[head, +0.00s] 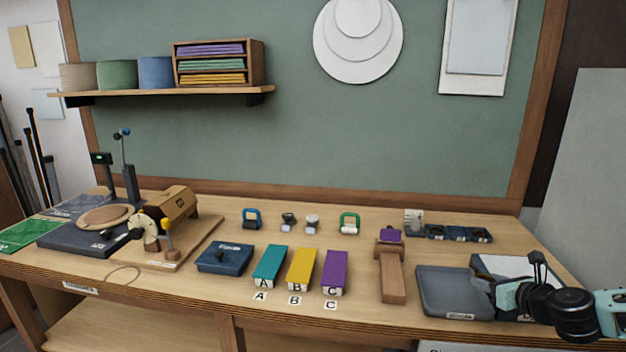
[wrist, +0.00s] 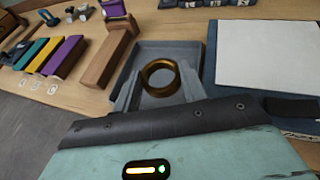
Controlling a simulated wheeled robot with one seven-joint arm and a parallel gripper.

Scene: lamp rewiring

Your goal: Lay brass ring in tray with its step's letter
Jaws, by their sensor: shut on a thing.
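The brass ring (wrist: 160,77) is held between the two grey fingers of my gripper (wrist: 160,90) in the wrist view. Its open hole faces the camera, and the grey tray is seen behind it. My gripper (head: 492,290) is at the right of the bench in the head view, by the right side of the grey tray (head: 440,292); the ring cannot be made out there. Teal (head: 270,264), yellow (head: 301,267) and purple (head: 335,270) long pieces stand in a row, marked A, B and C in front. Whether they are hollow is unclear.
A wooden stand (head: 392,278) with a purple top is between the lettered row and the grey tray. A white-topped board (wrist: 268,52) lies right of the tray. A dark blue box (head: 225,258) stands left of the row. Small parts line the back.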

